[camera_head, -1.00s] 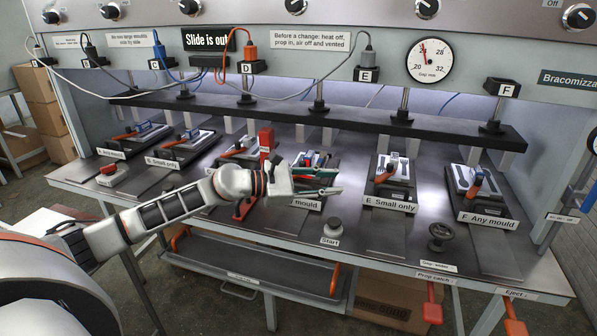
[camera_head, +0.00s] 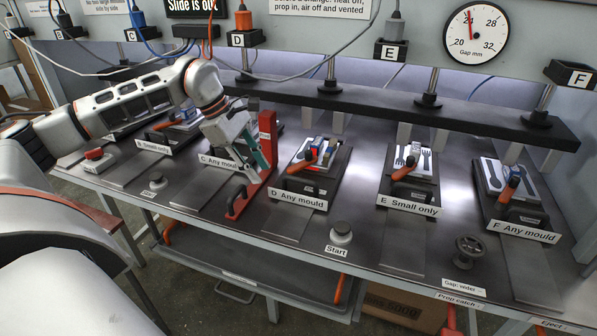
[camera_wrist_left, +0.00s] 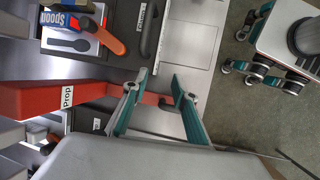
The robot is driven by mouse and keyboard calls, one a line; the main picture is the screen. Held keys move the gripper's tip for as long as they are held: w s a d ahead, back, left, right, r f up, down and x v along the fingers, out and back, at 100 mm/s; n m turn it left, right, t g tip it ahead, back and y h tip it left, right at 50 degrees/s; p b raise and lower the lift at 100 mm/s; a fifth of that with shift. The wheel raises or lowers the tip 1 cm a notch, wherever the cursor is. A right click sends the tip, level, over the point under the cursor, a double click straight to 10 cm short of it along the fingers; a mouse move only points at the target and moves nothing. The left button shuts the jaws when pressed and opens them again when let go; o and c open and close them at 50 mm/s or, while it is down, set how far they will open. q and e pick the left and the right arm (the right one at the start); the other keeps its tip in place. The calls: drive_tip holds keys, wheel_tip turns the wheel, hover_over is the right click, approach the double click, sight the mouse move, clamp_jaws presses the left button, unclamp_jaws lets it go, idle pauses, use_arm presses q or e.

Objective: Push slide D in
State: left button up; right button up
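My right gripper is not in view.
Slides C (camera_head: 220,161), E (camera_head: 408,206) and F (camera_head: 522,232) stand alongside on the table. A Start button (camera_head: 341,232) and a gap wheel (camera_head: 468,250) are near the front edge. A black crossbar (camera_head: 400,104) runs above the slides. A sign (camera_head: 192,6) reads "Slide is out".

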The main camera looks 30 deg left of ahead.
sight(301, 179)
use_arm(q)
drive_tip(key=w+d, duration=0.2)
drive_tip(key=d, duration=0.1)
drive_tip(key=w+d+p, duration=0.1)
drive_tip(key=w+d, duration=0.2)
drive_tip(key=shift+w+d+r, duration=0.1)
drive_tip(key=shift+w+d, duration=0.1)
drive_tip(key=shift+d, duration=0.15)
drive_tip(key=shift+w+d+f, duration=0.25)
drive_tip(key=shift+d+f, duration=0.05)
drive_tip(key=shift+f, duration=0.15)
drive_tip(key=shift+w+d+f, duration=0.2)
drive_tip(key=shift+d+f, duration=0.05)
drive_tip(key=shift+f, duration=0.15)
drive_tip(key=shift+w+d+f, duration=0.1)
drive_tip(key=shift+w+f, duration=0.1)
drive_tip(key=shift+f, duration=0.4)
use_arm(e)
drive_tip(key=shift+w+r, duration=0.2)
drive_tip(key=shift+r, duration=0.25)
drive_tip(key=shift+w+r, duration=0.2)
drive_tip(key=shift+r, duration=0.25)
use_arm(q)
clamp_jaws()
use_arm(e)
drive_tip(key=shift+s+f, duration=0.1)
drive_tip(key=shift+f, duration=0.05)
